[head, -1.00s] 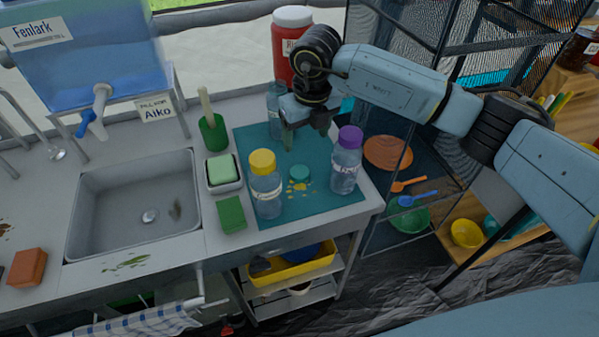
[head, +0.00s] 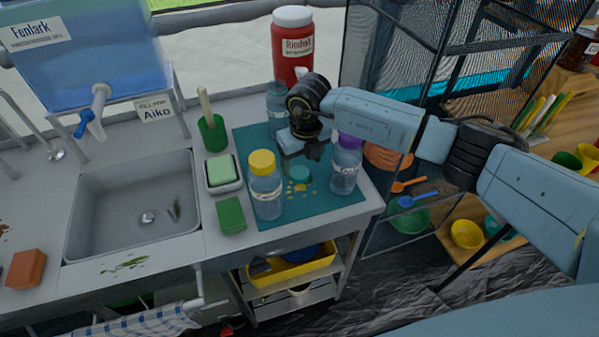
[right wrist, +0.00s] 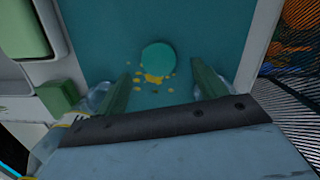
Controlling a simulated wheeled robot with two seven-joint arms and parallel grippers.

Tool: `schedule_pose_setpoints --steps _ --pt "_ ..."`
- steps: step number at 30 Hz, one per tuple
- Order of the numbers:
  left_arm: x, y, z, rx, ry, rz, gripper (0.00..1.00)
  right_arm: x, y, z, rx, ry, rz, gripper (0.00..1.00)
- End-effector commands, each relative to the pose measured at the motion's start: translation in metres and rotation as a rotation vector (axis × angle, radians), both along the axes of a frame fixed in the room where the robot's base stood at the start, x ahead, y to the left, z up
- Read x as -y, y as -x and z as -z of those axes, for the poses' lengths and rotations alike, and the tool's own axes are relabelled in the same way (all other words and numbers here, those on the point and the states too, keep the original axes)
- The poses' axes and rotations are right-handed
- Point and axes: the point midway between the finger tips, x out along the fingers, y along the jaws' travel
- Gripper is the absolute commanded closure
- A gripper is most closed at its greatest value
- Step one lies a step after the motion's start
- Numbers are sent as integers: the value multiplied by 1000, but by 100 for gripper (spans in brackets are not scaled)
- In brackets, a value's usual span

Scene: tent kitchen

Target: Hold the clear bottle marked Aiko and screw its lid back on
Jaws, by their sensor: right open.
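A teal lid (head: 299,174) lies on the teal mat (head: 325,207), among yellow spots; it also shows in the right wrist view (right wrist: 158,58). A clear bottle without a visible lid (head: 276,104) stands upright at the mat's back, partly behind my right arm. A clear bottle with a yellow lid (head: 266,188) and one with a purple lid (head: 345,168) stand at the front. I cannot read the bottles' labels. My right gripper (right wrist: 162,84) is open and empty above the mat, its fingers pointing toward the lid. My left gripper is out of view.
A sink (head: 135,205) is at left. A green cup with a brush (head: 213,133), a soap dish (head: 223,175) and a green sponge (head: 231,215) line the mat's left side. A red jar (head: 292,50) stands behind. A sign reading Aiko (head: 156,111) hangs by the water tank.

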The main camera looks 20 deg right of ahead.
Motion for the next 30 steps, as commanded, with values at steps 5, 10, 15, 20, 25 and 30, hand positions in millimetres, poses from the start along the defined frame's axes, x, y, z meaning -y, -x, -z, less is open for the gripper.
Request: schedule_pose_setpoints --steps 5,10,15,20,25,30 --pt "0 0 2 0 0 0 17 -3 -4 28 -4 1 2 30" --pt "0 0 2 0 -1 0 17 -3 -6 37 -2 0 1 30" --pt "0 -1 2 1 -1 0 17 -3 -6 37 -1 0 1 30" --pt "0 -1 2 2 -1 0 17 -3 -6 37 -1 0 1 34" --pt "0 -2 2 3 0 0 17 -3 -6 37 -1 0 1 56" --pt "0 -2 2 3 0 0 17 -3 -6 37 -1 0 1 77"
